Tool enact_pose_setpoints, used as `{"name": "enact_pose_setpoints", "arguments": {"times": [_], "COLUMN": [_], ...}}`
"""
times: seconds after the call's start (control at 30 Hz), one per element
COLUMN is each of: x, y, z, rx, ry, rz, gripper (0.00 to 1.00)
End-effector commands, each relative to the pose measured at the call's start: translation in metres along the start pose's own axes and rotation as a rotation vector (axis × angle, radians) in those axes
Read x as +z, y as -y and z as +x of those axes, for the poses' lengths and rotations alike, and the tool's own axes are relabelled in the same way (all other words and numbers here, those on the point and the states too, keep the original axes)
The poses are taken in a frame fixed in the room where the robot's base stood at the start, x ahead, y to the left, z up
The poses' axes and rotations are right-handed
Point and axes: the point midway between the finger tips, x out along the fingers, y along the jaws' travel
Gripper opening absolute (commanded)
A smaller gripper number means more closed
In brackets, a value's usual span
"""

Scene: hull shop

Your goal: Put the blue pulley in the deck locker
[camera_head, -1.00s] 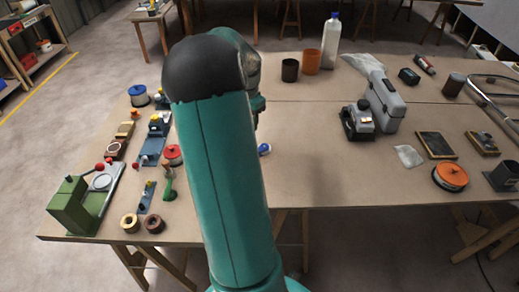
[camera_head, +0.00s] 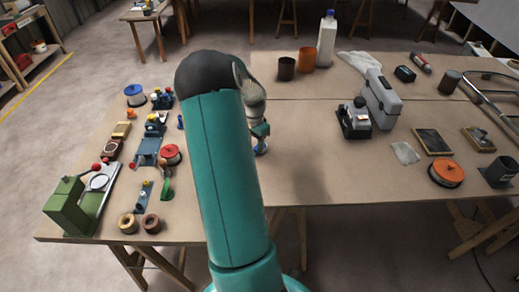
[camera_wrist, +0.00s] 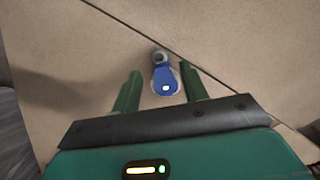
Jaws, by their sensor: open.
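The blue pulley (camera_wrist: 165,82) lies on the brown tabletop in the wrist view, with a grey metal end at its top. My gripper (camera_wrist: 160,76) is open, with one green finger on each side of the pulley. I cannot tell whether the fingers touch it. In the head view the blue pulley (camera_head: 261,149) shows only in part, below my gripper (camera_head: 261,132), right of my arm.
A dark device (camera_head: 355,120) stands against the case. An orange reel (camera_head: 446,173) and a dark tray (camera_head: 433,142) lie further right. A green machine (camera_head: 68,208) and several small parts crowd the left. Cups and a white bottle (camera_head: 327,40) stand behind. The middle front is clear.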

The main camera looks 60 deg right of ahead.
Motion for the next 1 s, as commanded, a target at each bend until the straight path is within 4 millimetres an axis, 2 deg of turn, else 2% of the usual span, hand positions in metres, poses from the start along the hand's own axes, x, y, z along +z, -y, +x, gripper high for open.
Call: {"name": "enact_pose_setpoints", "arguments": {"times": [0.1,0.2,0.43,0.47,0.67,1.0], "x": [0.001,0.001,0.001,0.001,0.001,0.001], "y": [0.000,0.000,0.001,0.001,0.001,0.001], "z": [0.021,0.032,0.033,0.033,0.033,0.032], "rx": [0.003,0.002,0.000,0.000,0.000,-0.001], "ry": [0.002,0.001,0.000,0.000,0.000,-0.001], "rz": [0.000,-0.001,-0.001,-0.001,-0.001,-0.001], "gripper": [0.44,0.44,0.44,0.40,0.00,0.00]}}
